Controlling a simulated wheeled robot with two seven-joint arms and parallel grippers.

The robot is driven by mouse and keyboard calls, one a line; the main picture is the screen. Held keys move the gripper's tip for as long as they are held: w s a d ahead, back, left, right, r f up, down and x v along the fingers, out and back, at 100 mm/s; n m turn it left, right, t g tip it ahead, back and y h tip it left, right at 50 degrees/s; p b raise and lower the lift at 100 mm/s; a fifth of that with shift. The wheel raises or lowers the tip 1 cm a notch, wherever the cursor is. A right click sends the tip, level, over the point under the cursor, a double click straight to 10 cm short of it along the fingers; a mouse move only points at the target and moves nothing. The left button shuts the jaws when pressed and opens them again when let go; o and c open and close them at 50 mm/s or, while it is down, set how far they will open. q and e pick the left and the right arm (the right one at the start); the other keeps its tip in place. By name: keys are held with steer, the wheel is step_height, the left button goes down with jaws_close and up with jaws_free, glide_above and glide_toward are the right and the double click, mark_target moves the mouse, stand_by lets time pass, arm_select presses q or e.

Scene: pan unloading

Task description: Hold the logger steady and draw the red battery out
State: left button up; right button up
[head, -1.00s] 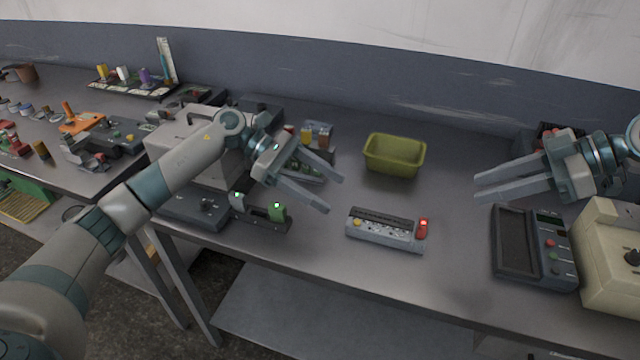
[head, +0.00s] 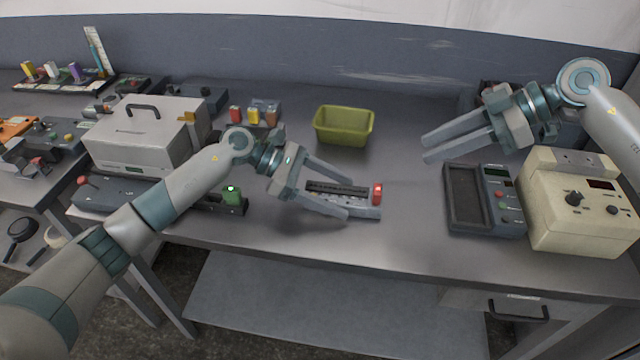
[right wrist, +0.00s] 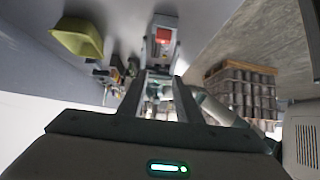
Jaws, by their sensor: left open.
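The logger (head: 364,212) is a low grey block with a dark top strip, lying on the bench in the head view. The red battery (head: 377,193) stands at its right end. My left gripper (head: 348,202) is open, with one finger behind the logger and one in front of it, partly hiding its left part. My right gripper (head: 426,148) is open and empty, up and to the right of the logger. In the right wrist view the logger's end with the red battery (right wrist: 162,36) shows beyond my fingertips.
An olive-green bin (head: 343,126) stands behind the logger. A dark tray device (head: 464,198) and a cream box with a knob (head: 575,215) stand at the right. A grey case (head: 140,140) and a holder with a green block (head: 232,197) are at the left.

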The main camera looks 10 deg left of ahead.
arm_select(q)
steer(key=shift+x, duration=0.85)
